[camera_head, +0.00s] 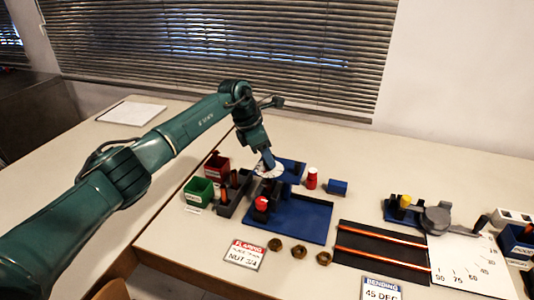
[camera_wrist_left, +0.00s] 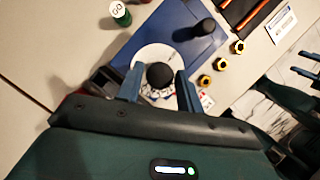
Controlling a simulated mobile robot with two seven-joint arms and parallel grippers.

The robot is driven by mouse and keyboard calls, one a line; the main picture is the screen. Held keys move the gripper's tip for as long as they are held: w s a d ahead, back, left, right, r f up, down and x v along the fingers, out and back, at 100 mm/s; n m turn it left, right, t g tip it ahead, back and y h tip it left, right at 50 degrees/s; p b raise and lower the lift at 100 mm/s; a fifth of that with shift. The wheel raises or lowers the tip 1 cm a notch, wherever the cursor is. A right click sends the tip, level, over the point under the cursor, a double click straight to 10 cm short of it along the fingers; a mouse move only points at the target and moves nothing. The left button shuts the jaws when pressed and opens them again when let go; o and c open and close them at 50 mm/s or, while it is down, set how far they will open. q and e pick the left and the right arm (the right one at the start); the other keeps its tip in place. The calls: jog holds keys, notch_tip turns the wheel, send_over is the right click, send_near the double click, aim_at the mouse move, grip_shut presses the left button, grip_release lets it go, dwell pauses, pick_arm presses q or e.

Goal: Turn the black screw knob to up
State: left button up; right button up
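The black screw knob (camera_wrist_left: 160,75) shows in the left wrist view as a round dark cap. It stands over a white dial disc (camera_wrist_left: 150,55), which also shows in the head view (camera_head: 268,171). My left gripper (camera_head: 268,163) points down over the disc, hiding the knob in the head view. In the left wrist view its two fingers (camera_wrist_left: 158,87) are apart on either side of the knob, with a visible gap on each side. My right gripper (camera_wrist_left: 297,62) shows at the right edge of the left wrist view, fingers apart and empty.
A blue base plate (camera_head: 305,220) carries a red-topped part (camera_head: 262,203). Green (camera_head: 198,190) and red (camera_head: 216,166) bins are at left. Brass nuts (camera_head: 299,251) lie in front; copper rods (camera_head: 382,235) lie at right.

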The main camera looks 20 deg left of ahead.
pick_arm(q)
jog(key=c, duration=0.6)
